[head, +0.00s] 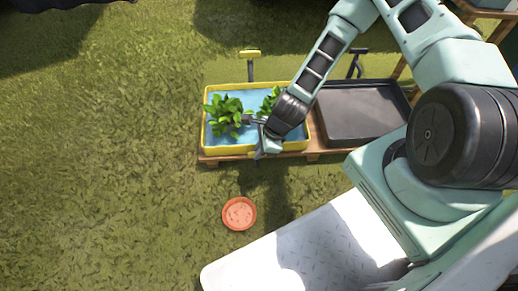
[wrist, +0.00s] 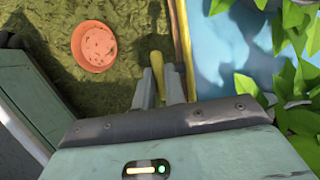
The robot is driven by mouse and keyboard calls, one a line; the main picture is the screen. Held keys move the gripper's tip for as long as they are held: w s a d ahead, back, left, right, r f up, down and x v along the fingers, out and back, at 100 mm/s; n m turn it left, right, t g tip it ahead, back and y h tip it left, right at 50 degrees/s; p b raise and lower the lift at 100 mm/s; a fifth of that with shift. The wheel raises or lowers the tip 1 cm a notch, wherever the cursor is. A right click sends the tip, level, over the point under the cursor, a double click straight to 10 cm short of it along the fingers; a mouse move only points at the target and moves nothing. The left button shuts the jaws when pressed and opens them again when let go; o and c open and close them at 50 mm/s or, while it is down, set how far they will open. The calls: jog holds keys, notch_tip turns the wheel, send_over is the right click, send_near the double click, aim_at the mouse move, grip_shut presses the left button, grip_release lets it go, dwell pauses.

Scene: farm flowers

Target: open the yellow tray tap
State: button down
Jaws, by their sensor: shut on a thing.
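The yellow tray (head: 206,125) holds blue water and green leafy plants (head: 226,108), and stands on a low wooden stand. My gripper (head: 260,151) is at the tray's near side, low by the front rim. In the wrist view my gripper (wrist: 160,88) is shut on a yellow lever (wrist: 157,62), which looks like the yellow tray tap, just outside the tray's rim (wrist: 184,50). The lower part of the lever is hidden by the fingers. In the head view my gripper hides it. Another yellow handle (head: 250,53) tops a dark post behind the tray.
A black tray (head: 358,112) stands to the right on the same wooden stand (head: 210,161), with a dark handle (head: 357,52) behind it. An orange-red saucer (head: 239,213) lies on the grass in front. The grass on the left is clear.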

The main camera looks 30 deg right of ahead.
jog(key=shift+r+p, duration=0.15)
jog(key=shift+p, duration=0.15)
jog(key=shift+r+n+g+p, duration=0.15)
jog(key=shift+n+g+p, duration=0.15)
jog(key=shift+n+p, duration=0.65)
jog(key=n+g+p, duration=0.1)
jog(key=n+p, duration=0.1)
jog(key=shift+w+n+p, duration=0.15)
jog(key=shift+n+p, duration=0.1)
jog(key=shift+p, duration=0.15)
jog(key=n+g+p, duration=0.1)
jog(key=n, duration=0.1)
jog(key=n+g+p, duration=0.1)
jog(key=n+p, duration=0.1)
jog(key=n, duration=0.1)
jog(key=shift+w+f, duration=0.1)
jog(key=shift+f, duration=0.1)
jog(key=n+g+h+p, duration=0.1)
jog(key=n, duration=0.3)
jog(key=shift+w+a, duration=0.1)
jog(key=shift+f+n+g+h+p, duration=0.1)
jog(key=shift+n+g+h+p, duration=0.4)
jog(key=shift+n, duration=1.5)
jog(key=shift+h, duration=0.3)
